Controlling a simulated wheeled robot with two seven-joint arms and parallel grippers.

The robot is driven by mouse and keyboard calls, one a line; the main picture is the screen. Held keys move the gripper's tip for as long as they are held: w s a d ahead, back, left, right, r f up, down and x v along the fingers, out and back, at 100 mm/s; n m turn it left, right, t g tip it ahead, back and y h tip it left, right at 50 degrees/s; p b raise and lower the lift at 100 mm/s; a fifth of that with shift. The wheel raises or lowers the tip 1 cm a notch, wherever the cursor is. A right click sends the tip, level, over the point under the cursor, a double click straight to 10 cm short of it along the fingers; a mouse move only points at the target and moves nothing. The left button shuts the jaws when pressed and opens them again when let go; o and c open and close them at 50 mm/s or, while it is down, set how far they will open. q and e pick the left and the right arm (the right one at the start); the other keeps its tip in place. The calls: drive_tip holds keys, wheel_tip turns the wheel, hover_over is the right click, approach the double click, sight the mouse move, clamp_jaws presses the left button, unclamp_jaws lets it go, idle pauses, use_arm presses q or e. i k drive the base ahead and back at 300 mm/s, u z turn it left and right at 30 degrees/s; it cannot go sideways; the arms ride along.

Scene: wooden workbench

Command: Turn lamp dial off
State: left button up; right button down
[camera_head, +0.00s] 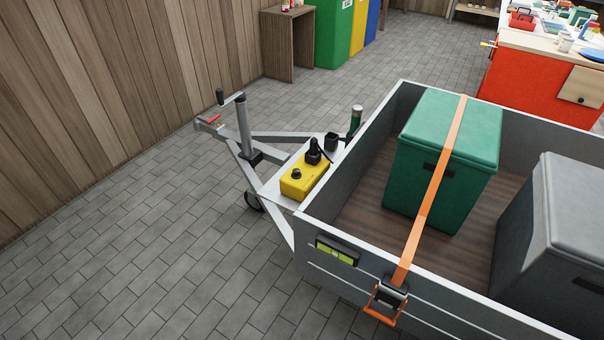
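A yellow box (304,178) sits on the trailer's drawbar plate, just in front of the trailer bed. A small round black knob (297,174) stands on its top near the left end; it may be the lamp dial, but I cannot tell its setting. A larger black fitting (314,155) stands at the box's far end. I cannot make out a lit lamp. Neither of my grippers is in view.
The grey trailer (453,303) holds a green case (428,160) under an orange strap (439,180) and a grey case (556,245). The drawbar has an upright jockey post (243,125). Tiled floor (130,270) is clear at left. An orange workbench (530,85) stands at far right.

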sight(296, 174)
drive_tip(key=z, duration=0.05)
drive_tip(key=k, duration=1.05)
drive_tip(key=u, duration=1.45)
drive_tip(key=i, duration=1.65)
drive_tip(key=z, duration=0.4)
drive_tip(key=i, duration=1.2)
drive_tip(key=z, duration=1.1)
